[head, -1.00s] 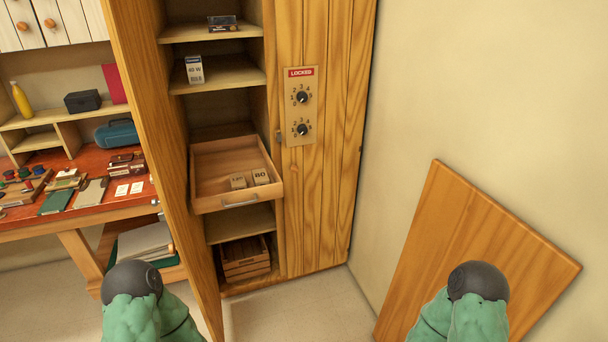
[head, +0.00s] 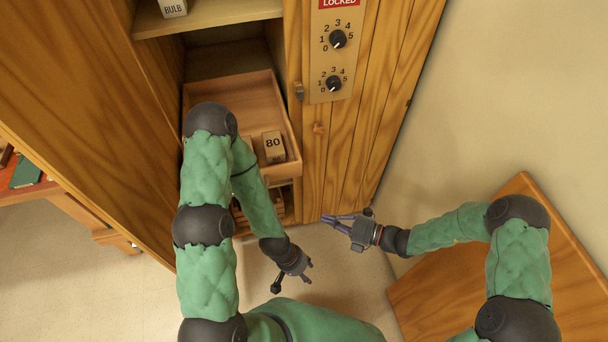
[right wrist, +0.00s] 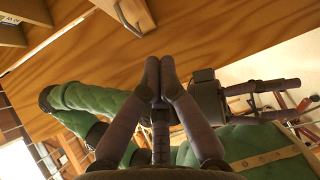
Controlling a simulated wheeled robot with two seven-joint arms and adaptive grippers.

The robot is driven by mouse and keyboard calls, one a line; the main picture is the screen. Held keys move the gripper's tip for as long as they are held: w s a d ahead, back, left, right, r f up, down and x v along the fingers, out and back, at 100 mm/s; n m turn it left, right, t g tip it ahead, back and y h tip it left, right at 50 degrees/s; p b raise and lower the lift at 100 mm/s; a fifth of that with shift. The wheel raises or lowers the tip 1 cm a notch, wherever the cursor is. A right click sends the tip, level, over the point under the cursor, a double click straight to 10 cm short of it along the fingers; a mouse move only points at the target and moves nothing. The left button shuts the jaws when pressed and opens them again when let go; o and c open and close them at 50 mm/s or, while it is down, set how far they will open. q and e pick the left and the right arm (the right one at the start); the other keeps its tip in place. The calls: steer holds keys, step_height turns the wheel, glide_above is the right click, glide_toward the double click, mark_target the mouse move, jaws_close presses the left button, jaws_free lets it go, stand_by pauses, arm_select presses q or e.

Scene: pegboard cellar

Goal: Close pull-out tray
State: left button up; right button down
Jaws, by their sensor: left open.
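The wooden pull-out tray (head: 286,118) sticks out of the tall cabinet in the head view, with a box marked 80 (head: 273,143) inside. My left arm hides the tray's left part and some of its contents. My left gripper (head: 292,284) is open and empty, below and in front of the tray, apart from it. My right gripper (head: 326,219) is to the right of the tray's front and lower in the picture, fingers pointing left. In the right wrist view its fingertips (right wrist: 160,62) meet with nothing between them.
The cabinet's left door (head: 90,120) stands open. The right door (head: 365,110) is closed, with two dials and a LOCKED label. A wooden panel (head: 420,300) leans by the wall at right. A workbench (head: 55,189) stands at far left. Some floor is clear.

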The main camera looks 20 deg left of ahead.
steer(key=w+r+m+t+y, duration=0.1)
steer(key=w+r+m+t, duration=0.1)
steer(key=w+r+m, duration=0.1)
steer(key=b, duration=0.2)
glide_toward(290, 173)
steer(key=s+x, duration=0.1)
steer(key=x, duration=0.4)
steer(key=shift+w+a, duration=0.3)
steer(key=shift+w, duration=0.15)
